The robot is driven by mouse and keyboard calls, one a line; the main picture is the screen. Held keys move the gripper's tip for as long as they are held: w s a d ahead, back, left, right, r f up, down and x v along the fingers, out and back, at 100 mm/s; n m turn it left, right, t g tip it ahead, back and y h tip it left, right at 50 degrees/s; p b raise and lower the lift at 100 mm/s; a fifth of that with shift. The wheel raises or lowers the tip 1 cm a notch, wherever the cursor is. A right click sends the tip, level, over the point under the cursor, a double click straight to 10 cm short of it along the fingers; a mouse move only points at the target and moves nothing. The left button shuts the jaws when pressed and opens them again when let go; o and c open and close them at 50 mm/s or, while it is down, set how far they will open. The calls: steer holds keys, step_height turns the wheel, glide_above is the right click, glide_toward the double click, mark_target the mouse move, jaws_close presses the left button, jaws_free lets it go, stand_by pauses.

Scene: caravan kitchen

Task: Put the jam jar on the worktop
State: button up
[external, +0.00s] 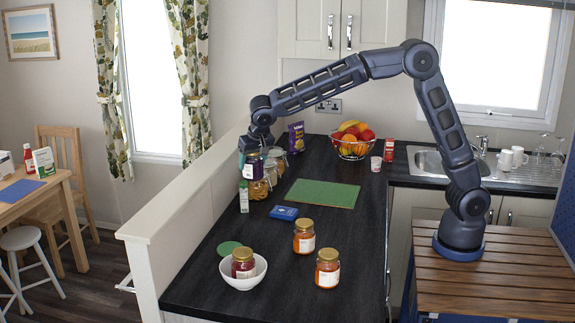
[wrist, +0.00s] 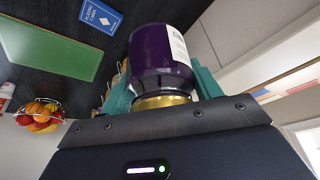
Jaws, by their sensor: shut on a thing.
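My gripper (external: 250,158) is shut on a dark purple jam jar (external: 254,171) near the back left edge of the worktop (external: 215,215). In the wrist view, the teal fingers of my gripper (wrist: 163,88) clasp the jar (wrist: 157,55) on both sides near its gold lid, and its white label shows. In the external view the jar is in front of glass storage jars and above the worktop. Its lower end is partly lost against them, so I cannot tell its exact height.
A green and white carton (external: 244,197) stands close below the jar. Glass storage jars (external: 259,189), a blue card box (external: 284,212) and a green mat (external: 322,193) are nearby. Nearer are two orange jars (external: 304,240) and a white bowl (external: 242,277) holding a dark red jar.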

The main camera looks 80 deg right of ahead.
steer(key=d+m+g, duration=0.1)
steer(key=d+m, duration=0.4)
steer(key=d, duration=2.8)
steer(key=s+d+m+g, duration=0.1)
steer(key=s+d, duration=0.4)
steer(key=d, duration=0.5)
steer(key=s+d+m+h, duration=0.15)
steer(key=s+d, duration=0.35)
steer(key=d, duration=0.6)
steer(key=s+d+m+g, duration=0.15)
steer(key=s+d, duration=0.35)
steer(key=d, duration=0.5)
steer(key=f, duration=1.9)
steer(key=shift+s+a+f, duration=0.1)
steer(key=shift+s+f, duration=0.1)
steer(key=shift+f, duration=0.15)
steer(key=shift+f, duration=0.15)
steer(key=o, duration=1.4)
